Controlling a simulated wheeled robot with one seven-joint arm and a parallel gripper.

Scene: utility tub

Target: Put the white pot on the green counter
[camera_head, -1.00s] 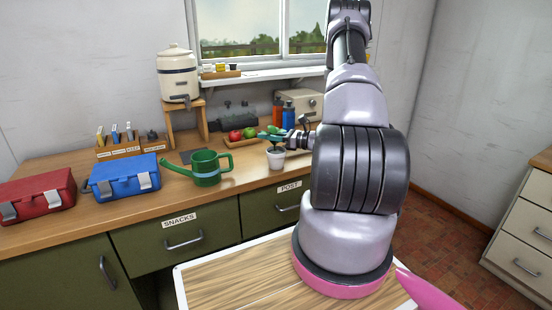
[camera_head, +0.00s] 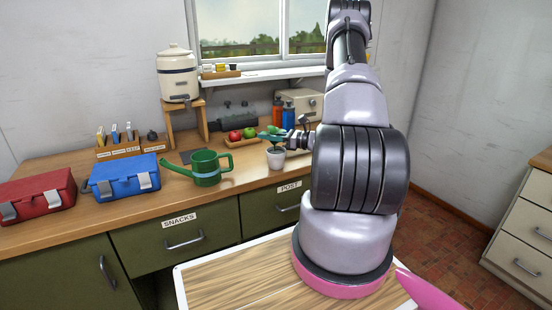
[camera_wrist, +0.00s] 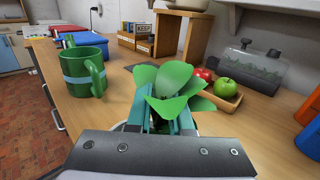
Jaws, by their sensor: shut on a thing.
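The white pot (camera_head: 275,159) holds a small green plant and is upright near the front edge of the green counter (camera_head: 225,208), which has green fronts and a wooden top. My gripper (camera_head: 272,137) comes in from the right above the pot. In the wrist view, my gripper (camera_wrist: 163,118) has its teal fingers down among the green leaves, shut on the potted plant. The leaves hide the fingertips and most of the pot, so the exact grip does not show. I cannot tell whether the pot's base touches the wooden top.
A green watering can (camera_head: 206,168) stands left of the pot. A wooden tray with red and green apples (camera_head: 249,133) is close behind it. Blue (camera_head: 124,176) and red (camera_head: 36,195) toolboxes sit farther left. Orange and blue bottles (camera_head: 287,113) stand behind at right.

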